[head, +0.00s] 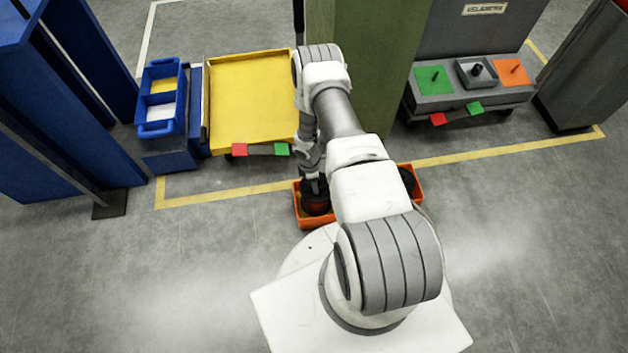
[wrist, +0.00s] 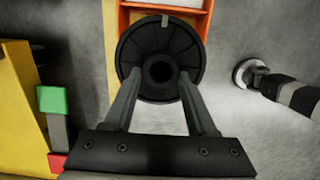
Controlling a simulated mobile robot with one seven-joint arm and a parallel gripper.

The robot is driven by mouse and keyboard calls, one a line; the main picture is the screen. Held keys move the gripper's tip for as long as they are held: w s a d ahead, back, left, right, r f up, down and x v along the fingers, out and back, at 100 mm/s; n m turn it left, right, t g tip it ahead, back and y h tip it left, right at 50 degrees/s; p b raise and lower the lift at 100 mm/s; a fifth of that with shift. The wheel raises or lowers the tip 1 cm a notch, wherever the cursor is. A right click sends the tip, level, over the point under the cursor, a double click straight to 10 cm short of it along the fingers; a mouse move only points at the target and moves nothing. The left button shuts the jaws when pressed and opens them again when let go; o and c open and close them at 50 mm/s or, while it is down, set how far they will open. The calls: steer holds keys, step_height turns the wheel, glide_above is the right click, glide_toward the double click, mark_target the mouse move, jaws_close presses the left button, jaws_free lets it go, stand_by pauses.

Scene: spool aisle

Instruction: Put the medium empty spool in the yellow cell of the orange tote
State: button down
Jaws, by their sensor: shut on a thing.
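My gripper (wrist: 160,78) is shut on a black spool (wrist: 160,45), seen face-on in the wrist view, with a round hub and no visible cable. Its size class is unclear. The spool covers part of the orange tote (wrist: 123,18); I cannot tell whether it is inside or above it. In the head view, the orange tote (head: 313,224) is on the floor beyond my base, partly hidden by my arm. A dark round thing (head: 407,180) shows at its right end.
A blue tote (head: 158,128) with yellow and white cells stands at the left, beside a yellow tray cart (head: 250,90). A green column (head: 370,60) rises behind my arm. A grey cart (head: 450,100) with coloured pads stands at the right. Grey floor is free on both sides.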

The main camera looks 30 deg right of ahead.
steer(key=shift+f+b, duration=0.45)
steer(key=shift+f, duration=1.05)
steer(key=shift+c, duration=1)
jaws_free()
